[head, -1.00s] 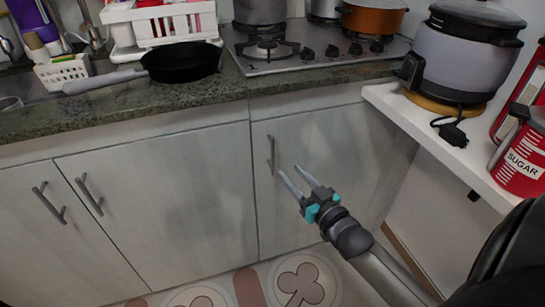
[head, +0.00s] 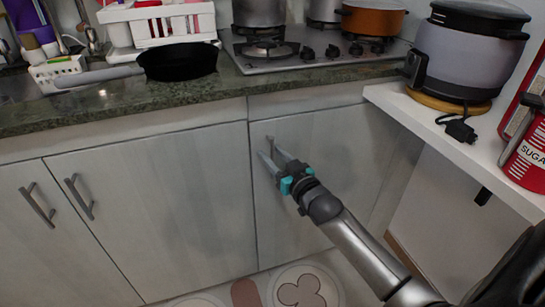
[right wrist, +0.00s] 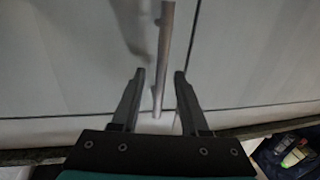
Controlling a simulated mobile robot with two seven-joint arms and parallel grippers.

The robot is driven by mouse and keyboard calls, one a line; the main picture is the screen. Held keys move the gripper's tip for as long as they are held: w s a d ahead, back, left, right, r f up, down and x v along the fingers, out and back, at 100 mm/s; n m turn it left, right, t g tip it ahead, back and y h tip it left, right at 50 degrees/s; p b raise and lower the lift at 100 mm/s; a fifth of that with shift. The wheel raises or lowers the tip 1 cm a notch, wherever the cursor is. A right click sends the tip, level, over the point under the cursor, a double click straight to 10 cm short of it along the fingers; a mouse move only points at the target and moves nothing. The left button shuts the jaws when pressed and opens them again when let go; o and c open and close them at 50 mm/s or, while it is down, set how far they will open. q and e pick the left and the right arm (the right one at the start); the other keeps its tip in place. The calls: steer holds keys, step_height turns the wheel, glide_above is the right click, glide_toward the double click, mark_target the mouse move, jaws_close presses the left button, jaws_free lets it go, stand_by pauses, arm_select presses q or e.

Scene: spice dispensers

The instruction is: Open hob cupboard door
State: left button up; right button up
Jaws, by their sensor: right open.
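The hob cupboard door (head: 345,165) is a pale grey panel under the hob, and it is shut. Its metal bar handle (head: 271,146) stands upright near the door's left edge. My right gripper (head: 268,156) is open at the handle, with its lower part hidden behind the fingers. In the right wrist view the handle (right wrist: 164,60) runs down between the two open fingertips (right wrist: 159,72), with a gap on each side. My left gripper is not in view.
The hob (head: 310,48) and a black pan (head: 178,62) are on the green stone worktop (head: 130,107) above. A white shelf (head: 455,150) with a rice cooker (head: 468,60) juts out at right. Two more handles (head: 80,197) are on the left doors.

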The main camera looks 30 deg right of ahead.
steer(key=shift+w, duration=0.1)
steer(key=shift+c, duration=0.2)
jaws_close()
stand_by(1.4)
